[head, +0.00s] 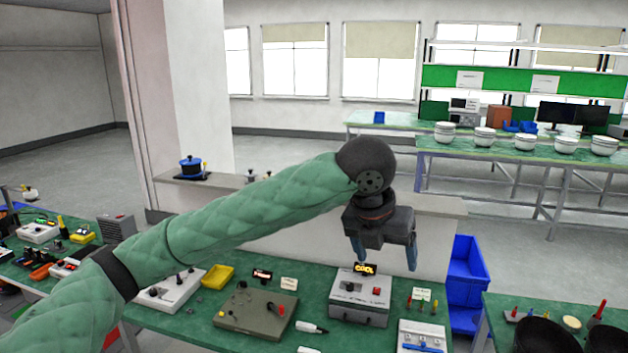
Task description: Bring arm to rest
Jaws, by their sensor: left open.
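My left arm, in a green quilted sleeve, reaches in from the lower left of the head view. My left gripper (384,252) hangs at its end, pointing down, with its two blue-tipped fingers spread apart. It is open and nothing shows between the fingers. It is above the back of the green-topped bench, over a grey box with a lit "COOL" display (360,300). I cannot tell how much room there is between the fingertips and the box. My right gripper is not in view.
On the bench are an olive test box (255,312), a yellow tray (217,277), a white device (171,292) and small tools. A low wall (425,206) stands behind. Blue bins (466,285) are at the right, beside another bench with dark round containers (545,336).

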